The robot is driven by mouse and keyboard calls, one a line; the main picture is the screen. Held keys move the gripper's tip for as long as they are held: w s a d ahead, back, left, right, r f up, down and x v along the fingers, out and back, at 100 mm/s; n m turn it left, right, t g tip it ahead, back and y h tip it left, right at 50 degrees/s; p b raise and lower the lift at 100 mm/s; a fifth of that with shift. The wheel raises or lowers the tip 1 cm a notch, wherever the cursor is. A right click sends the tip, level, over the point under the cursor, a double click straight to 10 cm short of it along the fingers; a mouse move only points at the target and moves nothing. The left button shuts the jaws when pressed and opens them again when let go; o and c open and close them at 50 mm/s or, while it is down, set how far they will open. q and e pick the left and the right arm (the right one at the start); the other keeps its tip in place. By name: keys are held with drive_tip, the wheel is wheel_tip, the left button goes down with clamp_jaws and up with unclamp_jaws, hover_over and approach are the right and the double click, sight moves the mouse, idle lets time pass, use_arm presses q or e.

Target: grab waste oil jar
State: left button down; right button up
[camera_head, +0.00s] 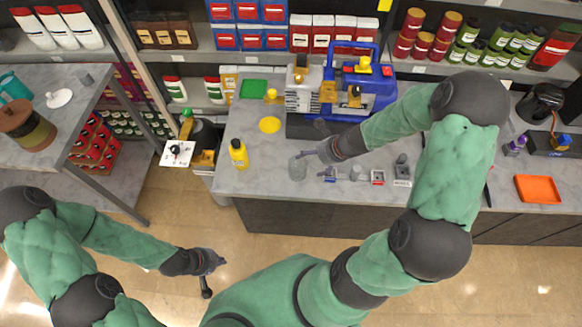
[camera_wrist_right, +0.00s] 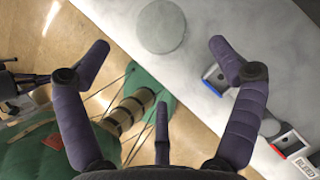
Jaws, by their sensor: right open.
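A grey, translucent round jar (camera_head: 297,168), which looks like the waste oil jar, stands near the front left of the counter. In the right wrist view its round grey top (camera_wrist_right: 162,26) lies ahead, between and beyond the fingertips. My right gripper (camera_head: 312,155) is just right of the jar, apart from it as far as I can tell. In the wrist view the right gripper (camera_wrist_right: 158,55) is open with nothing between its fingers. My left gripper (camera_head: 212,272) is low over the floor, away from the counter, with its fingers apart and empty.
The vacuum pump (camera_head: 372,92) stands behind my right arm on the counter (camera_head: 250,185). A yellow bottle (camera_head: 239,153) stands left of the jar. Small parts, including a red-framed item (camera_head: 377,178), lie to its right. An orange tray (camera_head: 537,189) is at far right.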

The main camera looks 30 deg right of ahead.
drive_tip(key=b+x, duration=0.1)
drive_tip(key=x, duration=0.3)
drive_tip(key=b, duration=0.2)
hover_over(301, 165)
drive_tip(key=s+a, duration=0.2)
drive_tip(key=s, duration=0.1)
wheel_tip(301, 165, down, 5)
drive_tip(key=shift+w+d+r, duration=0.1)
drive_tip(key=shift+w, duration=0.05)
drive_tip(key=c, duration=1.2)
